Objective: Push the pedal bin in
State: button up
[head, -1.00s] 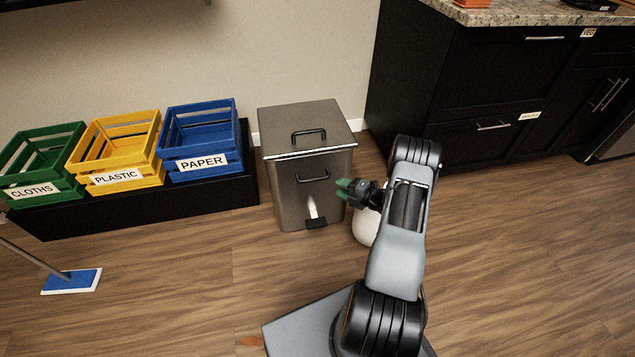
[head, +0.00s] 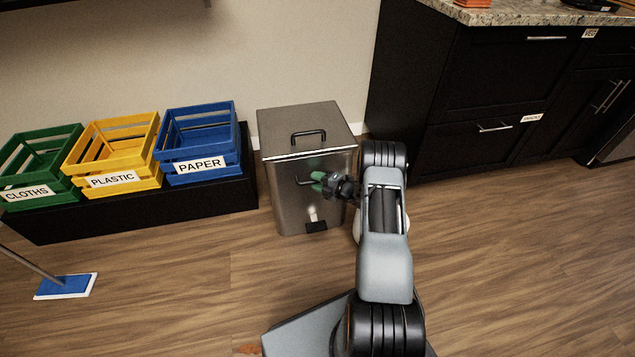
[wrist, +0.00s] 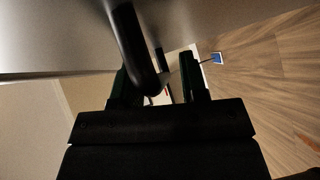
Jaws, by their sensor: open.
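The pedal bin (head: 292,205) is a square brushed-metal bin standing upright on the wood floor against the wall. It has a dark handle on its lid, a front handle (head: 303,182) and a black pedal (head: 316,227) low at the front. My gripper (head: 318,182) has green fingertips and is in front of the bin's upper front face, at the front handle. In the wrist view the open fingers (wrist: 158,82) have the dark handle bar (wrist: 135,45) close by, partly between them. Whether they touch it I cannot tell. My arm hides part of the bin's right side.
Green, yellow and blue crates (head: 200,140) labelled cloths, plastic and paper sit on a black platform left of the bin. Dark cabinets (head: 470,100) stand to the right. A white round object (head: 357,228) is mostly behind my arm. A blue mop (head: 66,286) lies front left.

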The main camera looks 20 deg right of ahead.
grip_shut()
dwell(0.3)
